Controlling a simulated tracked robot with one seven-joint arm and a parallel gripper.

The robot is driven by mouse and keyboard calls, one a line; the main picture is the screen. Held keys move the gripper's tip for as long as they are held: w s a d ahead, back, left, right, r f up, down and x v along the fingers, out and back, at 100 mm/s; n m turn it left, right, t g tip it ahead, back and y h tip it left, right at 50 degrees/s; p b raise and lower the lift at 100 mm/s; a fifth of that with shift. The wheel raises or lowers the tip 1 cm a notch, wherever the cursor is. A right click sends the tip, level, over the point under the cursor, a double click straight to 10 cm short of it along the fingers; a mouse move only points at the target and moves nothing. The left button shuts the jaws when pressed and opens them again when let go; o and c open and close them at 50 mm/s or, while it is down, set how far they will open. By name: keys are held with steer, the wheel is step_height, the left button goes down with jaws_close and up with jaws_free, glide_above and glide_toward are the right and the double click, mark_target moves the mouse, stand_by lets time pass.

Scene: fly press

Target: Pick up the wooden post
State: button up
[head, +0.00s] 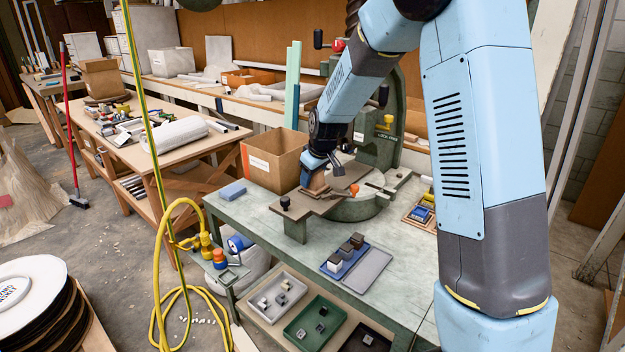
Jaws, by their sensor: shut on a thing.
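My arm reaches down from the upper right to the green fly press (378,135) on the bench. My gripper (317,172) is low over the brown plate (322,202) at the front of the press. It is shut on a small brown piece (314,182), which looks like the wooden post. The jaws cover much of this piece, and I cannot tell whether its lower end touches the plate.
An open cardboard box (262,165) stands close to the left of my gripper. A blue tray (335,272) with several small blocks and an empty grey tray (372,266) lie in front. A blue block (232,191) is at the left.

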step_height(320, 180, up, 3)
steer(key=shift+f, duration=0.2)
steer(key=s+d+r, duration=0.9)
steer(key=r, duration=0.1)
steer(key=s+a+g+y, duration=0.1)
steer(key=s+a, duration=0.3)
steer(key=a, duration=0.1)
steer(key=shift+n, duration=0.4)
steer(key=w+a+f, duration=0.1)
steer(key=w+f, duration=0.1)
steer(key=w, duration=0.2)
steer(key=w+a+f, duration=0.1)
steer(key=w+f, duration=0.2)
steer(key=w, duration=0.1)
steer(key=w+a+f, duration=0.1)
steer(key=w+f, duration=0.2)
steer(key=w, duration=0.1)
steer(key=shift+a+f, duration=0.2)
steer(key=shift+w+a+f, duration=0.15)
steer(key=shift+w+f, duration=0.45)
steer(key=shift+f, duration=1.7)
steer(key=shift+f, duration=0.2)
